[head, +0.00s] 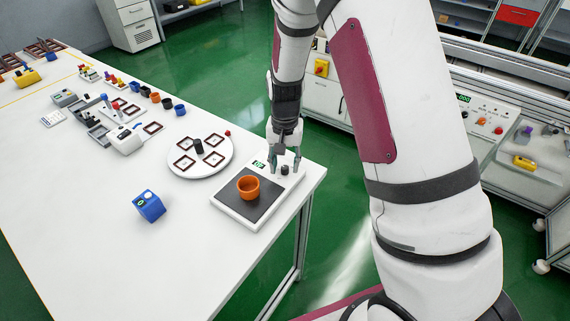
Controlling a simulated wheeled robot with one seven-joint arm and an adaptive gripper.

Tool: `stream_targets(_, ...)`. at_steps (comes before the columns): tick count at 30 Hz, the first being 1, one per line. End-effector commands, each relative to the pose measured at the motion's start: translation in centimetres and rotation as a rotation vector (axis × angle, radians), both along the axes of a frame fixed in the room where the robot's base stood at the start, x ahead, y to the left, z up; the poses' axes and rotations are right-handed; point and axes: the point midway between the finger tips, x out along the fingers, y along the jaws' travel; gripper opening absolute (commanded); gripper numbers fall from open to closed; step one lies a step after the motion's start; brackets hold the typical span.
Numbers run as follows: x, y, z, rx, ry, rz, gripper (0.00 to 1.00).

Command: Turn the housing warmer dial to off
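The housing warmer (226,205) is a white flat unit with a dark heating plate at the right front corner of the white table. An orange housing cup (248,187) stands upright on its plate. A small green display (259,165) and a small dark dial (285,170) are on its back strip. My gripper (285,167) points down over that strip. Its fingers are apart, one to each side of the dial in this view. I cannot tell whether they touch the dial, and the dial's setting is too small to read.
A round white turntable (213,164) with several brown frames stands left of the warmer. A blue box (149,206) sits on the table in front. Small cups and fixtures line the back left. The table's front left is clear; its right edge is close to the warmer.

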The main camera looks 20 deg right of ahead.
Motion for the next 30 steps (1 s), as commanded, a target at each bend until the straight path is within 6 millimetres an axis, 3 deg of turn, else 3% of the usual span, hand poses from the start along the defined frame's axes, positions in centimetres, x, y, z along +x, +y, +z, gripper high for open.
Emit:
stream_targets(12, 0.0, -0.02, -0.88, 0.0, 0.0, -0.001, 0.4)
stream_targets(18, 0.0, -0.02, -0.87, 0.0, -0.001, -0.001, 0.0)
stream_targets(30, 0.0, -0.06, -0.87, 0.001, 0.0, 0.041, 0.0)
